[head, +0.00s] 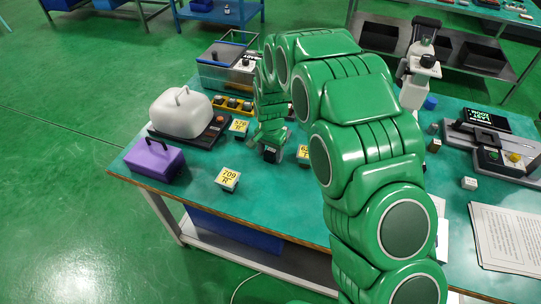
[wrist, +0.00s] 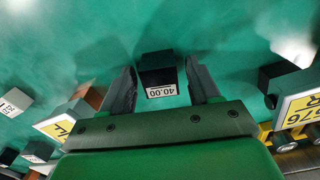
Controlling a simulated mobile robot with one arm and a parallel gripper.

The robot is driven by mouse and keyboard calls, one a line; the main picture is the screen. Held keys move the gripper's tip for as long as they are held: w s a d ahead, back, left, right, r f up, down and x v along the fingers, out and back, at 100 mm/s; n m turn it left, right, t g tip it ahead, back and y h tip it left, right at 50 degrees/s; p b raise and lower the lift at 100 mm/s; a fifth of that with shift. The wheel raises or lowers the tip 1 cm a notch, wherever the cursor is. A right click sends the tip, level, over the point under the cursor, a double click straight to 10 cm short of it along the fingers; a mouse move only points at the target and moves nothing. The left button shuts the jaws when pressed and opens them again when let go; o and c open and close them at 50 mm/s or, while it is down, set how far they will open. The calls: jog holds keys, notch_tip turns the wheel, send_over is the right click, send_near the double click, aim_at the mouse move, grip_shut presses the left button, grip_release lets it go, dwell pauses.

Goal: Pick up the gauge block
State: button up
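A small dark block with a white label reading 40.00 (wrist: 158,77), seemingly the gauge block, sits on the green bench top in the wrist view. My gripper (wrist: 160,67) is open, with one finger on each side of the block. A narrow gap shows at the left finger; the right finger looks very close, and I cannot tell if it touches. In the head view my gripper (head: 271,151) is low over the bench, and my fingers and arm mostly hide the block.
Yellow-labelled blocks stand near, one marked 709 (head: 228,179) and one marked 576 (head: 239,127). A purple case (head: 154,160) and a white-covered device (head: 181,112) are at the left. A microscope (head: 420,65) stands behind my arm. Bare bench shows in front of my gripper.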

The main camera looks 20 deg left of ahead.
aim_at(271, 152)
grip_shut()
jog(key=shift+r, duration=0.1)
jog(key=shift+r, duration=0.55)
notch_tip(271, 152, up, 2)
jog(key=shift+r, duration=0.15)
jog(key=s+d+r, duration=0.7)
jog(key=s+r, duration=0.2)
jog(key=s, duration=0.2)
jog(key=shift+s+d+r, duration=0.25)
jog(key=shift+s+d, duration=0.1)
